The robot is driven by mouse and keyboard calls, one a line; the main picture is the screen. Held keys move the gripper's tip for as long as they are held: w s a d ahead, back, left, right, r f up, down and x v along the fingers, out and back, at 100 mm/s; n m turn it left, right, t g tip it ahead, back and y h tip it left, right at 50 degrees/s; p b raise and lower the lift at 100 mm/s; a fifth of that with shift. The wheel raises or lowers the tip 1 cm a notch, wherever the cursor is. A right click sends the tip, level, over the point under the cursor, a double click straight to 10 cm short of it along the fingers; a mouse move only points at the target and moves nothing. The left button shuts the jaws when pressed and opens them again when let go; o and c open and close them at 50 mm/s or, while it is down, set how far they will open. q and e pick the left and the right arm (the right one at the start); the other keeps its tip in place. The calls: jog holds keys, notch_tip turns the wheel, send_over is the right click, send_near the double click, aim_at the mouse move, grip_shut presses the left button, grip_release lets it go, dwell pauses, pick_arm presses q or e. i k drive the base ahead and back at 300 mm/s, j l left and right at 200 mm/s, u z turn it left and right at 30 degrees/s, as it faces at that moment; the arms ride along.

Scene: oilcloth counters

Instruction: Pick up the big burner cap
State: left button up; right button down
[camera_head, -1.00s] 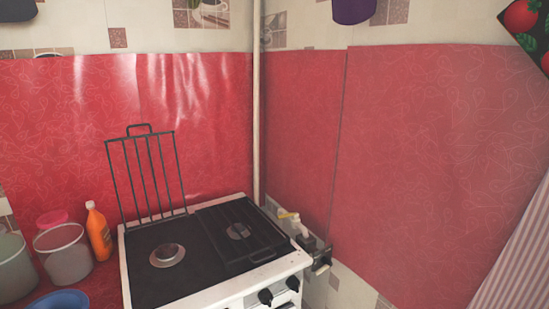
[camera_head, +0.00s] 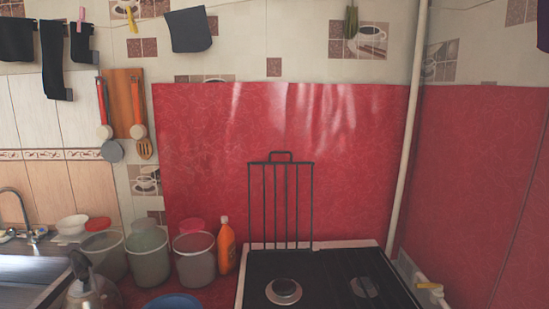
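The stove (camera_head: 324,256) stands at the bottom, right of centre, with a black top and white edge. A round burner with a dark cap (camera_head: 284,287) on a pale metal ring sits on its left half. A second burner (camera_head: 365,287) shows on the right half; whether it has a cap is too small to tell. I cannot tell from size which cap is the big one. A black grate (camera_head: 281,205) stands raised upright at the stove's back left. Neither of my grippers is in view.
An orange bottle (camera_head: 226,248) and several grey buckets (camera_head: 195,262) stand left of the stove. A blue bowl (camera_head: 173,302) is at the bottom edge. A kettle (camera_head: 92,290) and sink (camera_head: 25,272) are far left. A pale pipe (camera_head: 407,130) rises in the corner.

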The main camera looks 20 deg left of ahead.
aim_at(280, 287)
jog(key=i+u, duration=0.4)
jog(key=i+l+u, duration=0.35)
jog(key=i+j, duration=0.1)
